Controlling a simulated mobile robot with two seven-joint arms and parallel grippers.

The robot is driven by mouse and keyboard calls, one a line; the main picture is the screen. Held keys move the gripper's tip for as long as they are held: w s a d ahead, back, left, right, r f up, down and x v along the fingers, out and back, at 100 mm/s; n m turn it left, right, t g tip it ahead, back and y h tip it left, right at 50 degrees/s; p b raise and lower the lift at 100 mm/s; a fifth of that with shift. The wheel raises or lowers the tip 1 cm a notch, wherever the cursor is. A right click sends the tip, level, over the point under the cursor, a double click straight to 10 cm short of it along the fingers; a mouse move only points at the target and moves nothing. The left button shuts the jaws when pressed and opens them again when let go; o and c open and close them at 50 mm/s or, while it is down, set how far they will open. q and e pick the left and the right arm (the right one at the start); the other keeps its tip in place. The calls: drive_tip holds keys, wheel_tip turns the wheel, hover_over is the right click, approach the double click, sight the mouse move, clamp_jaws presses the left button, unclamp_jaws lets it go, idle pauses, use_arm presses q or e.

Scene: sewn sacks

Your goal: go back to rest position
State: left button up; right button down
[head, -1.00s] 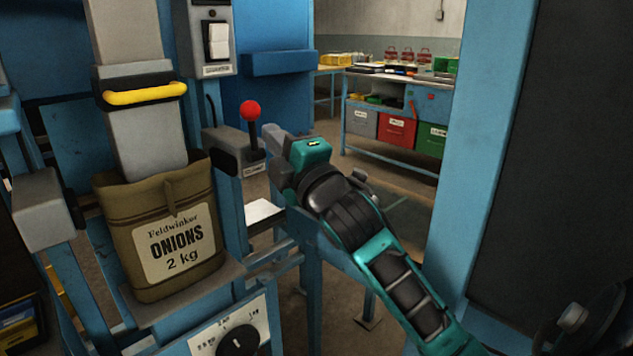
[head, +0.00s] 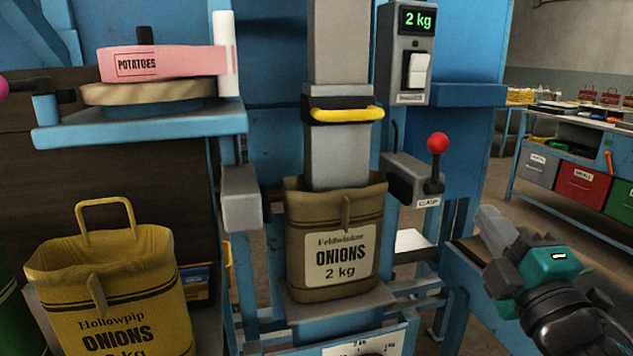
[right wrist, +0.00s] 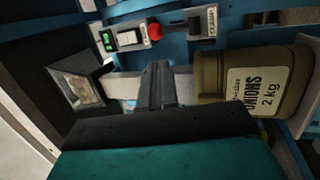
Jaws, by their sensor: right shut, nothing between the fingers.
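My right gripper (head: 487,218) is shut and empty, in the air to the right of and below the red-knobbed clasp lever (head: 437,145), apart from it. Its closed fingers also show in the right wrist view (right wrist: 158,85). An olive onion sack (head: 304,215), labelled Feldwinkel 2 kg, stands upright under the grey filling spout (head: 338,160), whose lower end is inside its mouth. The sack also shows in the right wrist view (right wrist: 226,78). My left gripper is not in view.
The blue filling frame carries a lit 2 kg display (head: 416,20) and a white rocker switch (head: 419,70). A yellow sack (head: 105,270) stands at left, below a blue shelf (head: 140,130). A workbench with coloured bins (head: 582,188) is at back right.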

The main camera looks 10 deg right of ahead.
drive_tip(key=a+f+m+g+y+p, duration=0.1)
drive_tip(key=a+f+m+g+p, duration=0.2)
drive_tip(key=f, duration=0.6)
drive_tip(key=a+f+m+g+y+p, duration=0.1)
drive_tip(key=f+m+g, duration=0.25)
drive_tip(key=f, duration=0.65)
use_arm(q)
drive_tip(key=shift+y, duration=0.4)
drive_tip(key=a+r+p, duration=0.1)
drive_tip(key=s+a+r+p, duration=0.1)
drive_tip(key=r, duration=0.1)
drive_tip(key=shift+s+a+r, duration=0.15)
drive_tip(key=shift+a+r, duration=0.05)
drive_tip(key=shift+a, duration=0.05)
use_arm(e)
drive_tip(key=s+a+f+m+g, duration=0.2)
drive_tip(key=s+a+f+m, duration=0.1)
drive_tip(key=f, duration=0.4)
drive_tip(key=s+a+f+m+g+y, duration=0.1)
drive_tip(key=s+a+f+m, duration=0.3)
drive_tip(key=s+f, duration=0.4)
drive_tip(key=shift+a+f+g+y, duration=0.3)
drive_tip(key=shift+a+g, duration=0.15)
drive_tip(key=shift+a, duration=0.15)
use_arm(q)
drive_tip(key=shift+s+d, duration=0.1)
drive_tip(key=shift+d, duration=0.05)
use_arm(e)
drive_tip(key=shift+w+r+m, duration=0.1)
drive_tip(key=shift+m, duration=0.15)
